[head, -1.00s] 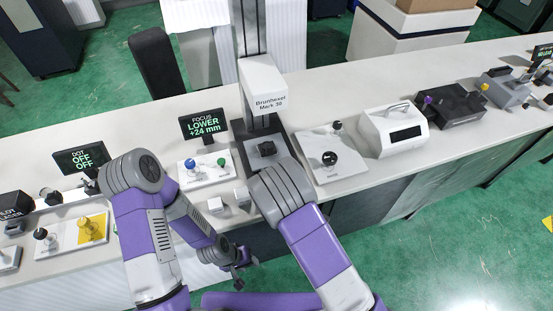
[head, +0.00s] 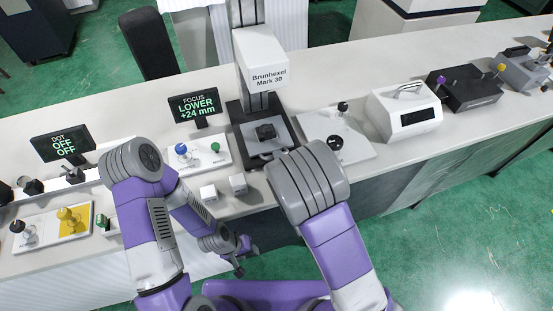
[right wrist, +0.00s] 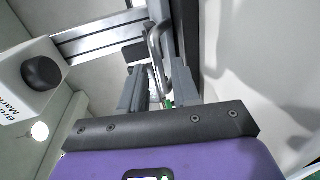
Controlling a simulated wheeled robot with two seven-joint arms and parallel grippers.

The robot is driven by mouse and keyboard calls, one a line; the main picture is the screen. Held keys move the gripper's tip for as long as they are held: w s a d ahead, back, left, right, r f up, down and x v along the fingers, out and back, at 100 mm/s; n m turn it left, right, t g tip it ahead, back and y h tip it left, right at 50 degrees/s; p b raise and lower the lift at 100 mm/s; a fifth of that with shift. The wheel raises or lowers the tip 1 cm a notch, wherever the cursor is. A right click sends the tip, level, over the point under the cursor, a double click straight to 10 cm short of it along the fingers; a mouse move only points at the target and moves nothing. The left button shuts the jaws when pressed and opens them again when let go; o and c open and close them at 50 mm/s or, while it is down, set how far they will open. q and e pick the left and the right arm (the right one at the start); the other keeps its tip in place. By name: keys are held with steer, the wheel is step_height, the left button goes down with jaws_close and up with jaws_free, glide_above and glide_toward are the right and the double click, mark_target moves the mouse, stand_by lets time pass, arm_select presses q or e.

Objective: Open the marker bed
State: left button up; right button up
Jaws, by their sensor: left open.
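The marker, a white-headed machine labelled Brunhexel Mark 30 (head: 262,58), stands at the middle of the counter. Its dark bed (head: 241,116) carries a small black block (head: 265,132). My right arm's wrist covers the bed's front right corner, and the right gripper is mostly hidden behind it in the head view. In the right wrist view my right gripper (right wrist: 157,90) has its fingers apart, with a curved metal handle (right wrist: 155,45) just beyond and between them; contact cannot be told. My left gripper (head: 240,262) is open and empty, low in front of the counter.
A focus display (head: 194,105) reads LOWER +24 mm, above a panel with blue and green knobs (head: 198,152). Two small white blocks (head: 238,184) sit near the counter's front edge. A white plate with black knobs (head: 350,148) and a white box (head: 402,110) stand to the right.

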steer(key=shift+x, duration=1.55)
jaws_close()
